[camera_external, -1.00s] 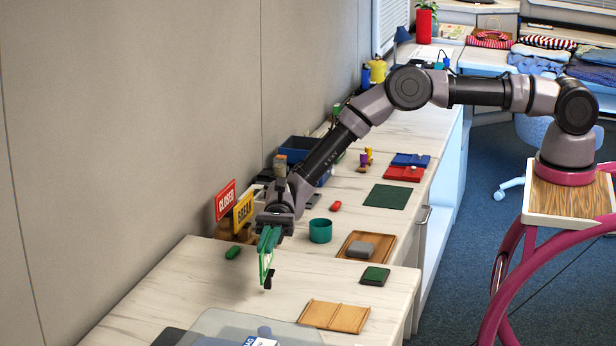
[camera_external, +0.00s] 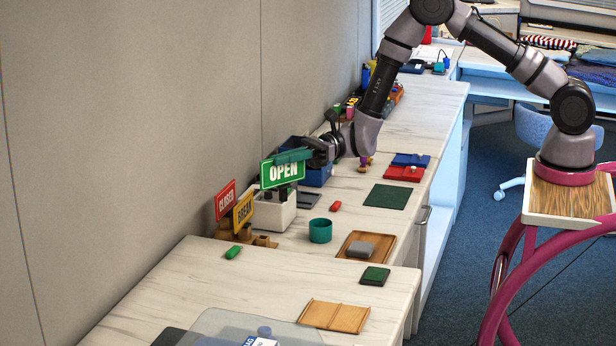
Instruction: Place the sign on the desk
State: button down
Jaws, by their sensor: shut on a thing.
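The green OPEN sign (camera_external: 283,170) is held up with its lettered face toward the camera, over or in front of a white box (camera_external: 274,213). I cannot tell whether its lower end touches the box. My gripper (camera_external: 296,156) is shut on the sign's upper right part, and its fingertips are partly hidden by the sign. A red CLOSED sign (camera_external: 225,200) and a yellow BREAK sign (camera_external: 243,212) stand upright at the left near the wall. The desk (camera_external: 200,285) has a pale marbled top.
A teal cup (camera_external: 320,231), a brown tray (camera_external: 362,250) with a grey block, and a green mat (camera_external: 387,196) lie to the right. A small green piece (camera_external: 233,252) lies in front. The front-left desktop is clear.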

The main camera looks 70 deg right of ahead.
jog(key=s+d+f+m+t+h, duration=0.25)
jog(key=d+m+h, duration=0.2)
jog(key=d, duration=0.45)
jog(key=s+d+f+m+t+h, duration=0.1)
jog(key=s+d+m+t+h, duration=0.15)
jog(key=d+h, duration=0.45)
jog(key=s+d+f+m+t+h, duration=0.2)
jog(key=s+d+m+h, duration=0.15)
jog(key=d, duration=0.75)
jog(key=s+r, duration=0.3)
jog(key=s, duration=0.2)
jog(key=w+a+r+n+g+y, duration=0.15)
jog(key=w+a+n+y, duration=0.35)
jog(key=a, duration=0.5)
jog(key=w+a+r+n+g+y, duration=0.1)
jog(key=w+a+n+g+y, duration=0.15)
jog(key=w+a+y, duration=0.55)
jog(key=s+a+f+n+g+y, duration=0.1)
jog(key=a+n+g, duration=0.5)
jog(key=a, duration=1)
jog(key=s+a+n+g+y, duration=0.2)
jog(key=a+n+g+y, duration=0.2)
jog(key=a+g, duration=0.6)
jog(key=shift+s+a+f+n, duration=0.35)
jog(key=shift+a+n, duration=0.55)
jog(key=shift+a, duration=2.1)
notch_tip(320, 180, down, 10)
jog(key=shift+r, duration=0.2)
